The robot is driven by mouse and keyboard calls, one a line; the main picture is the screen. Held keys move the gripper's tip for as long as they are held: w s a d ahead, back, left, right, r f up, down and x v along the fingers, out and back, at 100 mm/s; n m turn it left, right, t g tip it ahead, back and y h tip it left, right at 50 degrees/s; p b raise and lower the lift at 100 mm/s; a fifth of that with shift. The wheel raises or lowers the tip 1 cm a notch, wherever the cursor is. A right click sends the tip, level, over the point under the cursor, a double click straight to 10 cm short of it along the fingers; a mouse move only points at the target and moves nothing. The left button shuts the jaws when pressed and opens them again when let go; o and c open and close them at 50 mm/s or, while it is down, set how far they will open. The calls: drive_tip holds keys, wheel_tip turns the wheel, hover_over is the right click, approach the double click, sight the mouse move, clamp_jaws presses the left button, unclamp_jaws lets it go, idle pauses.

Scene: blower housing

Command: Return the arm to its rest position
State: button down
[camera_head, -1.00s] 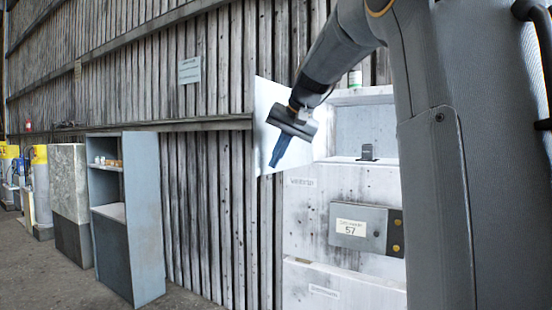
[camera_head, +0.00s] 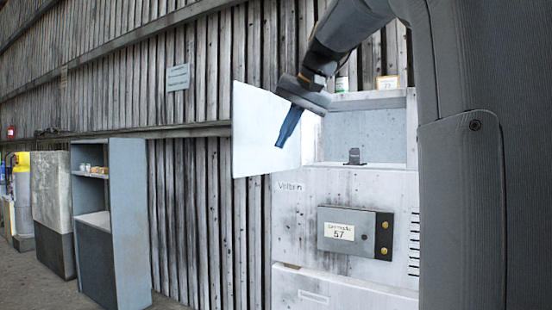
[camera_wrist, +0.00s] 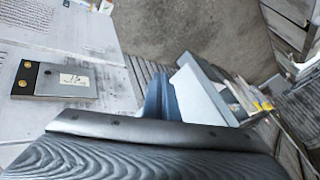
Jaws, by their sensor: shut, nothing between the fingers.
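My arm reaches in from the top right of the head view and bends down to the left. My gripper (camera_head: 288,128) hangs in the air in front of the open white door (camera_head: 255,150) of the white cabinet (camera_head: 300,220), pointing down and left. Its blue fingers are together with nothing between them. In the wrist view my gripper (camera_wrist: 160,95) points away from the camera, with the floor and the wooden wall beyond it.
The cabinet's open compartment holds a small dark part (camera_head: 354,157). A grey box labelled 57 (camera_head: 350,232) is on its front. A jar (camera_head: 342,83) and a small box (camera_head: 387,82) stand on top. A grey shelf unit (camera_head: 130,220) stands left; bare floor lies before it.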

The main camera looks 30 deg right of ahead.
drive_tip(key=s+a+f+n+g, duration=0.1)
drive_tip(key=a+f, duration=0.2)
drive_tip(key=f, duration=0.7)
drive_tip(key=s+a+f+n+g, duration=0.1)
drive_tip(key=a+f, duration=0.2)
drive_tip(key=f, duration=0.7)
drive_tip(key=s+a+f+g, duration=0.1)
drive_tip(key=a+f+g, duration=0.15)
drive_tip(key=f, duration=0.75)
drive_tip(key=s+a+f+n, duration=0.2)
drive_tip(key=s+a+f, duration=0.1)
drive_tip(key=s+f, duration=0.5)
drive_tip(key=s+a+f+n+g+h+b, duration=0.1)
drive_tip(key=s+a+f, duration=0.3)
drive_tip(key=s+f, duration=0.4)
wheel_tip(320, 180, down, 5)
drive_tip(key=shift+a+n+h, duration=0.15)
drive_tip(key=shift+n+h, duration=0.15)
drive_tip(key=shift+n, duration=0.5)
drive_tip(key=shift+s, duration=0.1)
